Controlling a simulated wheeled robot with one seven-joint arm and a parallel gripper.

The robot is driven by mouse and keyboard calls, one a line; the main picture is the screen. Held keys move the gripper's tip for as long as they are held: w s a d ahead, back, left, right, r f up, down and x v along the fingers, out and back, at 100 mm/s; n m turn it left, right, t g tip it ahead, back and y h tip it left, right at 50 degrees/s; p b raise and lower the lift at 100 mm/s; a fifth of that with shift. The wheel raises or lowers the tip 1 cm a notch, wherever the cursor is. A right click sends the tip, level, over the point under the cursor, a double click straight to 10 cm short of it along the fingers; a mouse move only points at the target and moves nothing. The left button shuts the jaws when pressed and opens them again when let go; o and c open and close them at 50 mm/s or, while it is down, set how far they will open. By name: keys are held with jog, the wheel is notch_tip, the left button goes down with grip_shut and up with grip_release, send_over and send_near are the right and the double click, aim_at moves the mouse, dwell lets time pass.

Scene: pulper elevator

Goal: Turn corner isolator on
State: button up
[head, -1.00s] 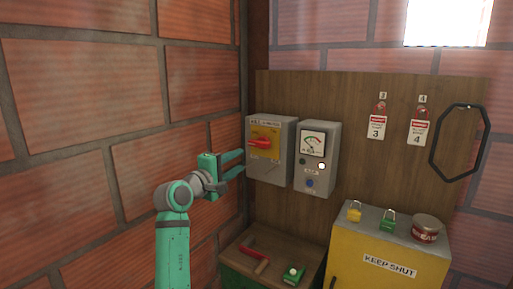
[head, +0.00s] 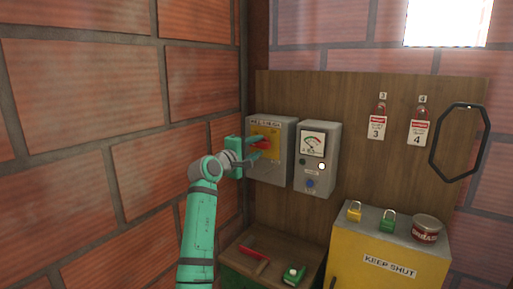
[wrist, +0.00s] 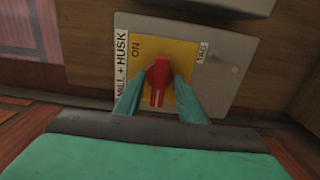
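The corner isolator (head: 283,172) is a grey box on the wooden board, with a yellow plate and a "MILL + HUSK" label. Its red handle (head: 261,144) lies roughly level in the head view, partly hidden by my gripper (head: 256,151). In the wrist view the isolator's face (wrist: 222,88) appears turned sideways, with "ON" at the upper left of the yellow plate. The red handle (wrist: 158,78) stands between the two fingers of my gripper (wrist: 160,88). The fingers are apart, one each side of the handle, with narrow gaps; contact is not clear.
A grey meter box (head: 316,165) hangs close to the isolator's right. Below are a wooden bench (head: 250,240) with a red-handled tool (head: 255,254), and a yellow "KEEP SHUT" cabinet (head: 375,280) bearing padlocks and a tin. Brick wall (head: 200,90) stands close at left.

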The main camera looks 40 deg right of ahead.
jog(key=shift+d, duration=0.15)
jog(key=shift+c, duration=0.2)
grip_shut()
